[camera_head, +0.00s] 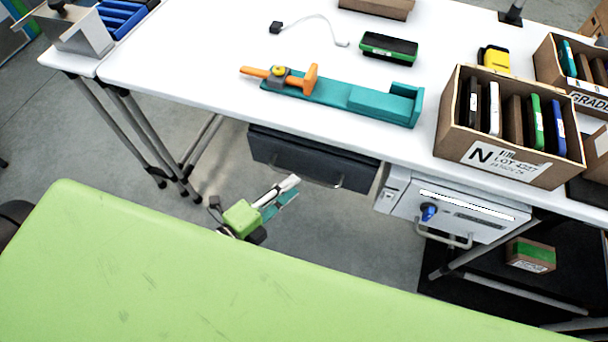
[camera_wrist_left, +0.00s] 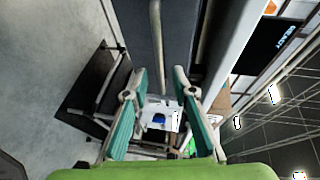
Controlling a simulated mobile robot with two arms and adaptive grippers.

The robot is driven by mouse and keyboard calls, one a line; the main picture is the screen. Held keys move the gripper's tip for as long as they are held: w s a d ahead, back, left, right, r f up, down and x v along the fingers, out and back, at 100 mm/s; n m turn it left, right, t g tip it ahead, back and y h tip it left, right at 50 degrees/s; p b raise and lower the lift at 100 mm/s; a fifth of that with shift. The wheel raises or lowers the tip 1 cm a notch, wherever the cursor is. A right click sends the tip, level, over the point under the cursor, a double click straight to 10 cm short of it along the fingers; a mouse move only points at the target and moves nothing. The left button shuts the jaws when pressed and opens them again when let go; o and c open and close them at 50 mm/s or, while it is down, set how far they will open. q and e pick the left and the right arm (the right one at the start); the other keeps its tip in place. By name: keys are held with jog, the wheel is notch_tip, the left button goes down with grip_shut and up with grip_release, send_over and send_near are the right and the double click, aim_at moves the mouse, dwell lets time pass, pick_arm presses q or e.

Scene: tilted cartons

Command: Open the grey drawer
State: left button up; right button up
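The grey drawer (camera_head: 310,158) is a dark grey unit hung under the white table's front edge, and it looks shut. Its thin bar handle (camera_head: 325,183) runs along the lower front. My left gripper (camera_head: 288,189) is below and in front of the drawer, with its fingers pointing towards it. In the left wrist view the dark drawer front (camera_wrist_left: 132,35) fills the top middle, with a pale bar that looks like the handle (camera_wrist_left: 156,40). The teal fingers (camera_wrist_left: 160,74) are apart, with nothing visibly gripped. Whether they touch the handle I cannot tell. My right gripper is not in view.
A light grey box with a blue knob (camera_head: 428,211) hangs under the table right of the drawer. The white table (camera_head: 200,55) holds a teal and orange fixture (camera_head: 345,95) and an open carton (camera_head: 508,165). Table legs stand left; the floor below the drawer is clear.

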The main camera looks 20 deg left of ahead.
aim_at(304, 176)
pick_arm(q)
jog(key=x, duration=0.5)
jog(key=shift+w+d+f, duration=0.1)
jog(key=shift+w+d, duration=0.1)
jog(key=shift+w, duration=0.1)
grip_shut()
